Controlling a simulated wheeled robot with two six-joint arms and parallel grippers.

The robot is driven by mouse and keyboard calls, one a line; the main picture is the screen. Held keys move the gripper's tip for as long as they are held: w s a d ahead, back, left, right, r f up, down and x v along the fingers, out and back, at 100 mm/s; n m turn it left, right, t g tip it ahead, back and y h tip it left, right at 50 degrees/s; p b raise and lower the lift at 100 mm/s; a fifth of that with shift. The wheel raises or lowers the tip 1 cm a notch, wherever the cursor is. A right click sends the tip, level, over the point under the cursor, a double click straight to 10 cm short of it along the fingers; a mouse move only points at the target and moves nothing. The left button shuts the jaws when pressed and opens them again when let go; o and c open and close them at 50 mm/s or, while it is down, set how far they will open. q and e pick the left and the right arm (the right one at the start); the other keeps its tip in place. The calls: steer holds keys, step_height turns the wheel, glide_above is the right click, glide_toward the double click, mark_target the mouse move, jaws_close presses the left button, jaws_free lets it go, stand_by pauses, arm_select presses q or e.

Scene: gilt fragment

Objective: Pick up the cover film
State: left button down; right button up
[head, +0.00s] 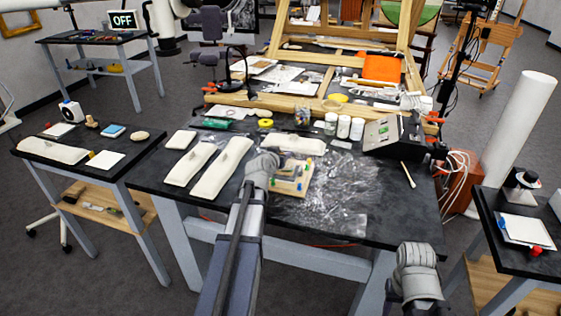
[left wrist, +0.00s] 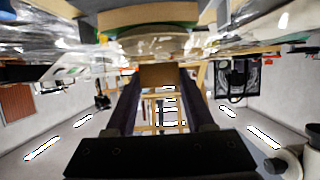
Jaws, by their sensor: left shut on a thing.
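A clear, crinkled film (head: 335,200) lies over the right front part of the black table, shiny with reflections. Clear film also shows in the left wrist view (left wrist: 160,46), just beyond the fingertips. A small wooden board (head: 293,180) with coloured pegs is on the table beside my left gripper (head: 268,165). In the left wrist view my left gripper (left wrist: 160,76) is shut on a small brown block-like piece (left wrist: 162,75). I cannot tell whether this piece belongs to the film. My right gripper (head: 418,262) is at the table's front right; its fingers are unclear.
Long cream pads (head: 220,168) lie left of my left arm. White jars (head: 343,127), a clear jar of small pieces (head: 302,115) and a grey box (head: 384,135) stand behind the film. Side tables flank the black table. The film area holds few other objects.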

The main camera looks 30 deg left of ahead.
arm_select(q)
steer(key=shift+r, duration=0.15)
step_height(320, 180, up, 10)
steer(key=p, duration=1)
